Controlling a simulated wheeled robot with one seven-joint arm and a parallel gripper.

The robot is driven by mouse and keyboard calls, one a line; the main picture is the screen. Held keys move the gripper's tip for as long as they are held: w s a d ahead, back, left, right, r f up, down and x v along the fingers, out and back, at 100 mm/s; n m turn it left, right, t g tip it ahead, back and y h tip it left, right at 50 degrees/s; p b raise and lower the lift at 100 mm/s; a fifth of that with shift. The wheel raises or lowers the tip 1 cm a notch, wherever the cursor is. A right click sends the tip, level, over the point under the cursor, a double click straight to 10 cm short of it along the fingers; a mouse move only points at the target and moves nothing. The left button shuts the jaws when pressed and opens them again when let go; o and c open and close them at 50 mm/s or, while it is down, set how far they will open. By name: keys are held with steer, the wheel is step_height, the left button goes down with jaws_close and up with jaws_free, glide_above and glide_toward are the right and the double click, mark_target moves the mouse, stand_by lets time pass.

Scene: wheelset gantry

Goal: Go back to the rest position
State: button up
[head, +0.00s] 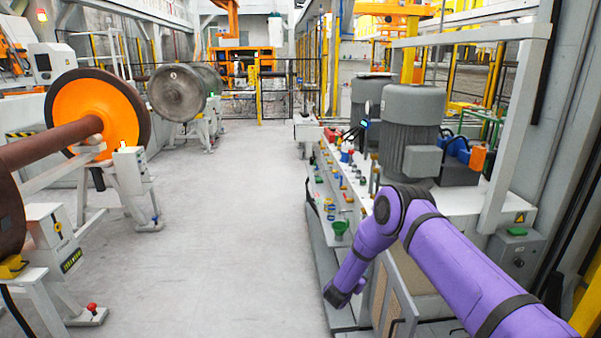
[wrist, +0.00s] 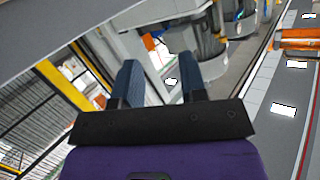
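My purple arm reaches in from the lower right in the head view, bent at the elbow beside the control bench (head: 345,215). Its lower end hangs down along the bench's front side. The fingers cannot be made out there. In the wrist view my gripper (wrist: 158,80) shows two dark blue fingers standing apart with a clear gap between them. Nothing is held between the fingers. The background behind them is tilted.
An open grey floor aisle (head: 240,220) runs down the middle. On the left stand an orange wheel (head: 97,112) on an axle and a grey drum (head: 180,92) on stands. Grey motors (head: 412,125) stand on the right behind the bench. A yellow-posted fence (head: 258,92) closes the far end.

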steer(key=w+a+r+n+y, duration=0.1)
steer(key=w+r+n+y, duration=0.15)
steer(key=r, duration=1.05)
steer(key=w+a+r+n+y, duration=0.1)
steer(key=r+y, duration=0.2)
steer(key=r, duration=1)
steer(key=s+r+n+g+y, duration=0.15)
steer(key=s+r, duration=0.35)
steer(key=r, duration=0.5)
steer(key=s+r+n+t+y, duration=0.1)
steer(key=s+r+y, duration=0.1)
steer(key=s+r, duration=0.5)
steer(key=s+d+r+n+g+y, duration=0.1)
steer(key=s+d+r+g, duration=0.1)
steer(key=s+r, duration=0.55)
steer(key=s+d+r+n+g, duration=0.1)
steer(key=s+d+r+n, duration=0.3)
steer(key=s, duration=0.7)
steer(key=s+d+g, duration=0.2)
steer(key=s, duration=1.1)
steer(key=s+d+m+g+h, duration=0.1)
steer(key=s+d+g, duration=0.1)
steer(key=s, duration=1.2)
steer(key=shift+d+h, duration=0.3)
steer(key=shift+d, duration=0.25)
